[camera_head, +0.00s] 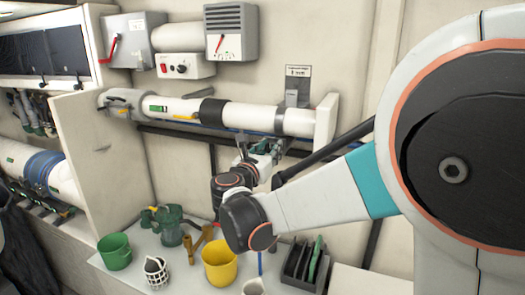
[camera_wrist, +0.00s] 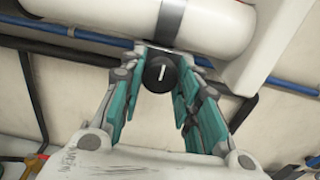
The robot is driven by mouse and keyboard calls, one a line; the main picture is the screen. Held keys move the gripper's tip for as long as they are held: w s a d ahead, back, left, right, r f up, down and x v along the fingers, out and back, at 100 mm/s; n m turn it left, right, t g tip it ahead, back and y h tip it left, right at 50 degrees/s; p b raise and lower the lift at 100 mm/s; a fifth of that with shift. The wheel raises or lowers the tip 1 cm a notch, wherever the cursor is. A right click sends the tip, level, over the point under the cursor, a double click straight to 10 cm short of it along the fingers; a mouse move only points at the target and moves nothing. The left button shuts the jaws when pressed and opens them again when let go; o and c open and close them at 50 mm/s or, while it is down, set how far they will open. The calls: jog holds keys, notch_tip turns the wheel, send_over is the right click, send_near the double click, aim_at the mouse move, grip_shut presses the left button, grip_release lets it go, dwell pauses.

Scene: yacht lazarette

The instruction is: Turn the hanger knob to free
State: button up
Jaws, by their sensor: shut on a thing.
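The hanger knob (camera_wrist: 161,78) is round and black with a white pointer line, in the upper middle of the wrist view. The line stands nearly upright in that picture, leaning slightly. The knob sits just below the white pipe (camera_wrist: 120,12) and its grey hanger strap (camera_wrist: 171,20). My gripper (camera_wrist: 162,66) has its teal fingers on either side of the knob and is shut on it. In the head view my gripper (camera_head: 262,147) is under the pipe (camera_head: 258,117), and I cannot make out the knob there. I see no readable position marks around the knob.
A blue line (camera_wrist: 65,30) runs behind the pipe, and a dark strut (camera_head: 330,144) slants past my gripper. A yellow bucket (camera_head: 219,264), a green bucket (camera_head: 115,251) and a dark rack (camera_head: 303,266) stand on the bench below. A grey lever box (camera_head: 231,32) is above.

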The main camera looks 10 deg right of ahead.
jog(key=shift+f, duration=0.1)
jog(key=o, duration=1.1)
jog(key=shift+m, duration=0.3)
